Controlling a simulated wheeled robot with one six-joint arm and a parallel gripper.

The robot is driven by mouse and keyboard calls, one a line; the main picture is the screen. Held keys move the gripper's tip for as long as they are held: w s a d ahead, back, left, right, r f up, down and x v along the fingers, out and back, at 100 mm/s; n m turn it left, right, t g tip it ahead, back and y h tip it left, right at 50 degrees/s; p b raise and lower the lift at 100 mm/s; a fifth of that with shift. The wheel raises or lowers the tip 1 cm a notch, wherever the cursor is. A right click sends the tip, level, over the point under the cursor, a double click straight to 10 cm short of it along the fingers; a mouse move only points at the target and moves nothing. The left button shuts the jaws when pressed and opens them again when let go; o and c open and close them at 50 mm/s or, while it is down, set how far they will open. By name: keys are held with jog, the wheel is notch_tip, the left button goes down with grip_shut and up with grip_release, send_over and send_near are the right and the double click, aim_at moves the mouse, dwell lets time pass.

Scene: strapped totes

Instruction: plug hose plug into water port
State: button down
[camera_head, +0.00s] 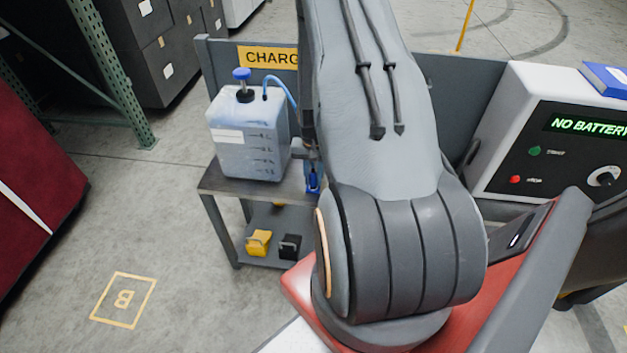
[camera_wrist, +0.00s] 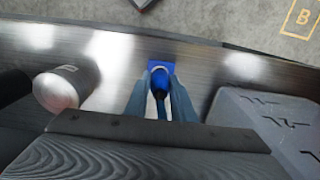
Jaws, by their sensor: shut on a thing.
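In the wrist view, the two fingers of my gripper (camera_wrist: 160,88) are shut on the blue hose plug (camera_wrist: 159,82). The plug is over the metal bench top, and a flat blue piece with a pale ring shows just beyond it. I cannot tell whether the plug touches that piece. In the head view, the blue plug (camera_head: 313,179) shows at the bench's right part, beside my arm. A thin blue hose (camera_head: 283,84) runs from the water jug (camera_head: 245,130) and passes behind my arm. I cannot make out the water port in either view.
The jug stands on the small metal bench (camera_head: 218,187). A yellow item (camera_head: 258,242) and a black item (camera_head: 290,246) are on its lower shelf. A charger box (camera_head: 545,130) reading "NO BATTERY" stands at right. In the wrist view, a metal cylinder (camera_wrist: 62,88) is left of my fingers.

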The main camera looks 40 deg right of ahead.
aim_at(313, 168)
jog(key=shift+r+p, duration=1.4)
jog(key=shift+r, duration=1)
